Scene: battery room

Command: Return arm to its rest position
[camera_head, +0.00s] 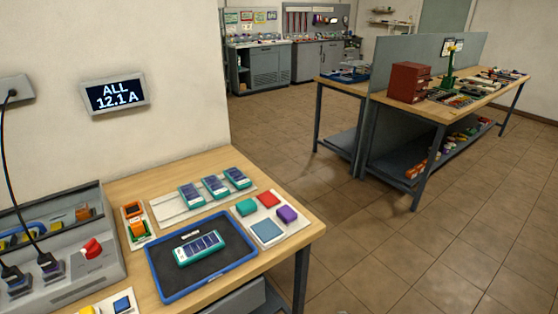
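My arm and gripper are not in view in the head camera. A wooden table (313,232) fills the lower left. On it a blue-rimmed tray (168,297) with a dark mat holds one teal battery pack (197,248), lying flat. Behind the tray, several teal packs (214,187) stand in a row on a pale rack (168,213). No gripper is seen touching any of these things.
A grey power unit (98,263) with a red knob (92,248) and black plugs stands at the left. A pale board (291,229) carries coloured blocks. A wall display (115,95) reads "ALL 12.1 A". Tiled floor (400,270) is clear right of the table; another workbench (435,110) stands beyond.

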